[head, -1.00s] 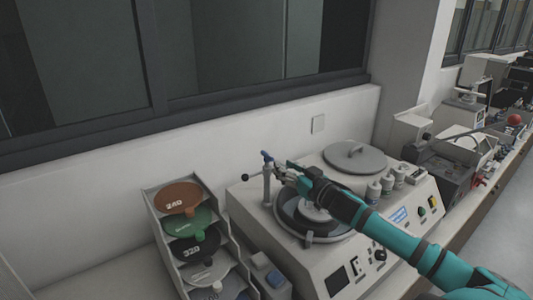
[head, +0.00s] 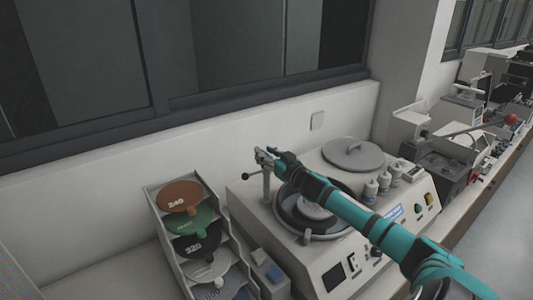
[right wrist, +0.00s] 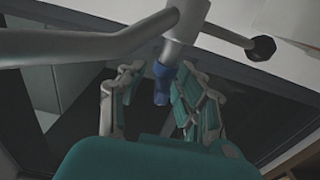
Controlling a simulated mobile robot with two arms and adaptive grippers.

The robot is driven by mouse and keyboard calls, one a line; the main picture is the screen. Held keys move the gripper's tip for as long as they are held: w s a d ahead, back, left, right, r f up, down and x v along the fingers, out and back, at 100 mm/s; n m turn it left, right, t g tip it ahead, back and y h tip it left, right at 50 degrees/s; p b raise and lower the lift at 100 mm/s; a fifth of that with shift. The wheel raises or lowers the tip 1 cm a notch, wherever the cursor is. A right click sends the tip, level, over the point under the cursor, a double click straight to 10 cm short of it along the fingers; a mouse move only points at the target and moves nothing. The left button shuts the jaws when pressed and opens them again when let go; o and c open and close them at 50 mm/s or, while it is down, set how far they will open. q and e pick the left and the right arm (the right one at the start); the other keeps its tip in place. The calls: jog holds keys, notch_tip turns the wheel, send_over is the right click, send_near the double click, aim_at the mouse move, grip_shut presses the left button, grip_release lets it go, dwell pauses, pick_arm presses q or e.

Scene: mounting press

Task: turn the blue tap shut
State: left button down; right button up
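The blue tap (right wrist: 162,84) sits on the grey metal pipe of the polishing machine and shows in the right wrist view between my right fingers. In the head view my right gripper (head: 266,156) covers it, at the top of the tap post (head: 266,186). My right gripper also shows in the right wrist view (right wrist: 158,98), open, with one finger on each side of the tap. The right finger is closer to the tap; I cannot tell whether it touches. My left gripper is not in view.
A lever with a black knob (head: 246,175) sticks out left of the post. The round basin (head: 290,222) lies below my arm. A rack of coloured discs (head: 157,222) stands left, bottles (head: 384,181) and a lid (head: 354,154) right. The wall is close behind.

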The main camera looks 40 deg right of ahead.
jog(key=shift+c, duration=0.4)
grip_shut()
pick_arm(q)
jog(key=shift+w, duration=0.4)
